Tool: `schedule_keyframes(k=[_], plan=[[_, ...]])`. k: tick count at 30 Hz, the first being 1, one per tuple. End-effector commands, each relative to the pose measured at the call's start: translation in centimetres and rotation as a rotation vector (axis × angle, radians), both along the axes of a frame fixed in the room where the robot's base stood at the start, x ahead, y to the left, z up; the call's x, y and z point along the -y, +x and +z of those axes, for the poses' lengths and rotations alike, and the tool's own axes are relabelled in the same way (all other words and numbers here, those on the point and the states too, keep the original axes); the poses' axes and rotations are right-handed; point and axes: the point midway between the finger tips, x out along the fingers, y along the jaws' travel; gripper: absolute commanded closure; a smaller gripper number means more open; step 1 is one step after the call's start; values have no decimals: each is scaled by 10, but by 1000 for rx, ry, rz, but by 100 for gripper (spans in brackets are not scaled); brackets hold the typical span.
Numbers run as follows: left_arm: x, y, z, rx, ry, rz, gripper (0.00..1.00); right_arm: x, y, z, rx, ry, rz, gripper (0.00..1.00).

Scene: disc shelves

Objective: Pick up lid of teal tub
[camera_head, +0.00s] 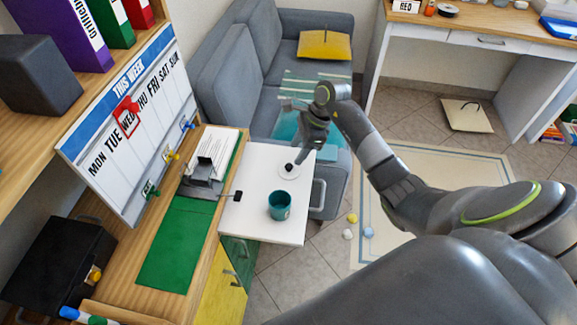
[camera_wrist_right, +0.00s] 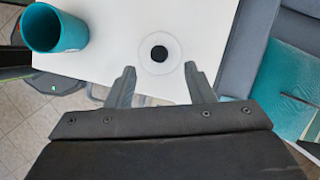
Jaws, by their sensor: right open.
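The teal tub (camera_head: 280,206) stands upright and open-topped on a white surface (camera_head: 259,166). In the right wrist view the tub (camera_wrist_right: 52,30) is at the upper left. The lid (camera_head: 289,177) is a pale round disc with a black knob, lying flat on the white surface beyond the tub. In the right wrist view the lid (camera_wrist_right: 148,66) lies just beyond my fingertips. My right gripper (camera_head: 298,161) is just above the lid. In the right wrist view my right gripper (camera_wrist_right: 161,75) is open, with nothing between its fingers. My left gripper is not in view.
A wooden desk with a green mat (camera_head: 175,247) lies to the left, below a weekly board (camera_head: 130,125). A grey sofa (camera_head: 225,70) stands behind the white surface. Small balls (camera_head: 352,218) lie on the floor at right.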

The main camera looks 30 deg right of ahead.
Motion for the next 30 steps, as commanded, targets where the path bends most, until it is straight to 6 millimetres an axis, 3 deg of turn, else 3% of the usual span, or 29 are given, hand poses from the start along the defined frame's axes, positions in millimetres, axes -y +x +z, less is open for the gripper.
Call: schedule_keyframes(k=[5,13,18,27,30], plan=[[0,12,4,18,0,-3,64,-4,1,-11,-1,0,-1,52],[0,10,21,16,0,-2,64,-14,2,-38,-5,3,-1,52],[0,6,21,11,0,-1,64,-20,6,-55,-2,2,-1,52],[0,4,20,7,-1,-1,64,-21,6,-59,0,0,0,52],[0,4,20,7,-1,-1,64,-21,6,-59,0,0,0,65]])
